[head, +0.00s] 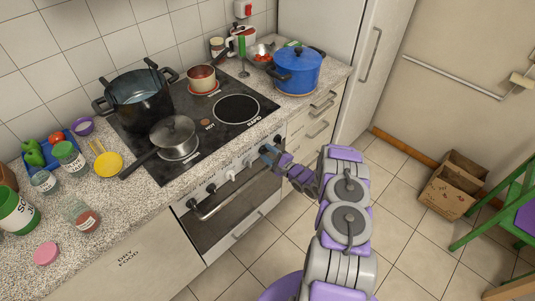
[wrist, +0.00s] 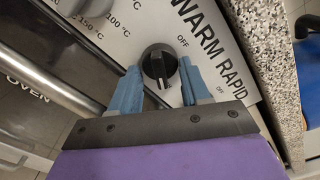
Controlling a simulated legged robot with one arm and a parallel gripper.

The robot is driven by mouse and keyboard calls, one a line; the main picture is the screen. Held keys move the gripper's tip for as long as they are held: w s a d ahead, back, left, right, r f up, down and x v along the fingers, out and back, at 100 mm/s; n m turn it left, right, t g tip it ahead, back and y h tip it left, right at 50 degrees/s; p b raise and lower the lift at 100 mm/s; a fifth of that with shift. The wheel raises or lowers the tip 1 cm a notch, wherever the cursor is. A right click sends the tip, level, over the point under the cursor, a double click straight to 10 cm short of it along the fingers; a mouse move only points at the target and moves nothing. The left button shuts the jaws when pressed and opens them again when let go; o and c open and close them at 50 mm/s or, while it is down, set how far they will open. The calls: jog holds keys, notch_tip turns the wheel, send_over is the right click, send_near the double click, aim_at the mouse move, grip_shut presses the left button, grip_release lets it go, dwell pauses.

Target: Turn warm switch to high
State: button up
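In the wrist view, a round black switch knob (wrist: 156,62) sits on the white oven front panel (wrist: 228,92), beside the large printed word WARM and a small OFF mark. My gripper (wrist: 160,67) is open, with one blue finger on each side of the knob. The fingers look apart from the knob, or nearly touching its right side; I cannot tell for sure. The knob's raised grip runs down toward the gripper. In the head view my gripper (head: 270,157) is at the right part of the oven's front panel, and its fingers hide the knob there.
The oven handle (head: 230,197) runs along the front, left of my gripper. The black cooktop (head: 215,132) above carries pots, including a grey lidded pan (head: 173,132). A blue pot (head: 297,70) stands at the counter's right.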

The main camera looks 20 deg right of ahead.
jog(key=o, duration=0.4)
jog(key=shift+d, duration=0.15)
jog(key=shift+c, duration=0.2)
jog(key=shift+s, duration=0.35)
jog(key=p+v, duration=0.3)
jog(key=v, duration=1.3)
jog(key=shift+s+d, duration=0.15)
jog(key=shift+s, duration=0.1)
